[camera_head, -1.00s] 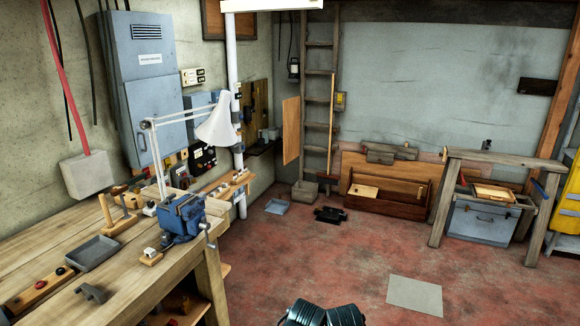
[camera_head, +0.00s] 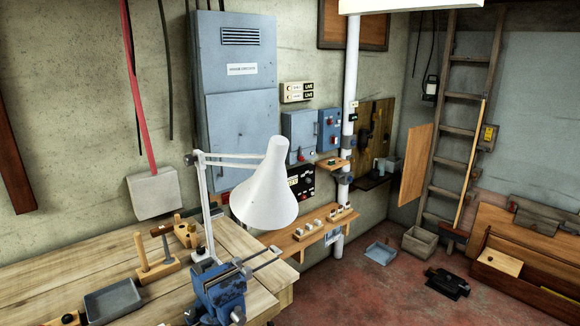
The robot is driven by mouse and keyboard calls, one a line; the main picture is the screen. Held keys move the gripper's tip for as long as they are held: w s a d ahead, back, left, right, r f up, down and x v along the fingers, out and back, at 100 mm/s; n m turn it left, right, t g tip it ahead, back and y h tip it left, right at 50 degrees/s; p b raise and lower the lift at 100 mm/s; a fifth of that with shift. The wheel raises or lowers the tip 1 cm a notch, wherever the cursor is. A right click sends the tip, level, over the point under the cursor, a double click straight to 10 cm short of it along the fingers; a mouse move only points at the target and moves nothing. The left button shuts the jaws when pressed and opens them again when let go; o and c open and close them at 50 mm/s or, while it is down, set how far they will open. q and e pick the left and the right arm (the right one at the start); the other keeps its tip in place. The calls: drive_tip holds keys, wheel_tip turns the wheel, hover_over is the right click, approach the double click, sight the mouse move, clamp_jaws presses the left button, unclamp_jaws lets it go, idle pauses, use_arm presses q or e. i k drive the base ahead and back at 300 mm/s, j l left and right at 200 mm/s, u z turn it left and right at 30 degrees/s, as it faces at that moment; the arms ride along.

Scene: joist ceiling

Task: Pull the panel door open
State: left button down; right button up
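A tall blue-grey metal panel cabinet (camera_head: 237,62) hangs on the left wall, with a vent and a white label on its upper part. Its lower door (camera_head: 240,135) looks shut, though the lamp arm and shade cover its bottom edge. A smaller blue box (camera_head: 300,136) with a panel front is mounted to its right, also looking shut. Neither of my grippers is in view, and nothing is seen touching the cabinet.
A wooden workbench (camera_head: 60,270) stands below the cabinet. A white desk lamp (camera_head: 265,190) and a blue vise (camera_head: 218,292) stand on it, in front of the wall. A white pipe (camera_head: 347,120) runs up the wall.

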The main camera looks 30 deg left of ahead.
sight(245, 122)
drive_tip(key=i, duration=0.75)
drive_tip(key=i+u, duration=0.35)
drive_tip(key=i+l+u, duration=0.2)
drive_tip(key=i+u, duration=0.15)
